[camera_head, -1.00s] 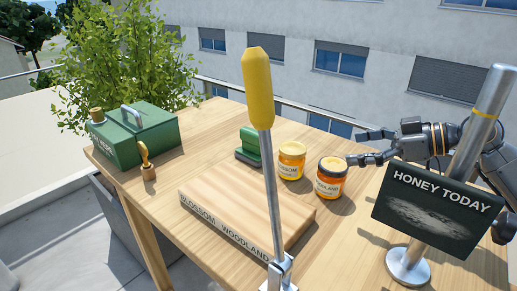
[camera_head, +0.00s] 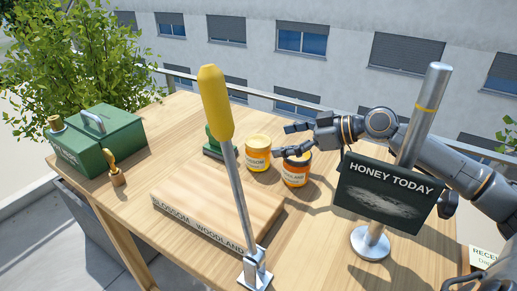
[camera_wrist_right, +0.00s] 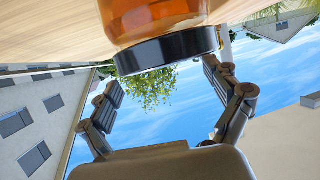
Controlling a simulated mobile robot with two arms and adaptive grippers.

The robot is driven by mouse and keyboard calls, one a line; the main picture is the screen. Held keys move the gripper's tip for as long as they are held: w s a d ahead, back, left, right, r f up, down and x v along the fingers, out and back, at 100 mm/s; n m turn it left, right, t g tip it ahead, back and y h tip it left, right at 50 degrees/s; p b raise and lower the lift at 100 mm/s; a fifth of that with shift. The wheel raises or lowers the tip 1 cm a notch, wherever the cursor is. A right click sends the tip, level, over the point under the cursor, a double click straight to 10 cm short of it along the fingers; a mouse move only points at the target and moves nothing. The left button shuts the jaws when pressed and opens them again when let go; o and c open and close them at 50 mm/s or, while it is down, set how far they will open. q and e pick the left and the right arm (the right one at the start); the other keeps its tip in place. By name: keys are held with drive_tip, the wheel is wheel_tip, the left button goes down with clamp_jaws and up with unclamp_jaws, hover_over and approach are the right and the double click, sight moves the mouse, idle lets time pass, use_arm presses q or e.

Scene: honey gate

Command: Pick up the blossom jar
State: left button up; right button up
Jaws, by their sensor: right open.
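The blossom jar (camera_head: 258,153) stands upright on the table, with a yellow lid and an amber body. The woodland jar (camera_head: 296,172) stands just right of it, nearer to me. My right gripper (camera_head: 282,141) comes in from the right, open and empty, its fingers above and behind the woodland jar, fingertips close to the blossom jar's right side. Touching cannot be told. The right wrist view is upside down and shows an amber jar with a black-rimmed end (camera_wrist_right: 165,50) close beyond the open fingers (camera_wrist_right: 170,95); no label is readable there. My left gripper is out of view.
A yellow-handled lever (camera_head: 217,105) rises in front of a wooden board (camera_head: 215,200) lettered BLOSSOM and WOODLAND. A HONEY TODAY sign (camera_head: 385,198) on a metal post stands at right. A green box (camera_head: 100,140), a stamp (camera_head: 115,170) and a green block (camera_head: 215,145) stand on the table.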

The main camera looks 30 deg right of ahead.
sight(262, 141)
drive_tip(key=shift+w+a, duration=0.2)
drive_tip(key=shift+w, duration=0.05)
drive_tip(key=shift+w+a+p, duration=0.2)
drive_tip(key=shift+w+p, duration=0.1)
drive_tip(key=shift+p, duration=0.3)
drive_tip(key=p+x, duration=0.3)
drive_tip(key=x, duration=0.1)
drive_tip(key=shift+w+d+r, duration=0.15)
drive_tip(key=shift+d+r, duration=0.05)
drive_tip(key=shift+w+a+f, duration=0.2)
drive_tip(key=shift+f, duration=0.15)
drive_tip(key=shift+c, duration=0.2)
drive_tip(key=c, duration=1.4)
drive_tip(key=shift+r, duration=0.1)
drive_tip(key=shift+c, duration=0.8)
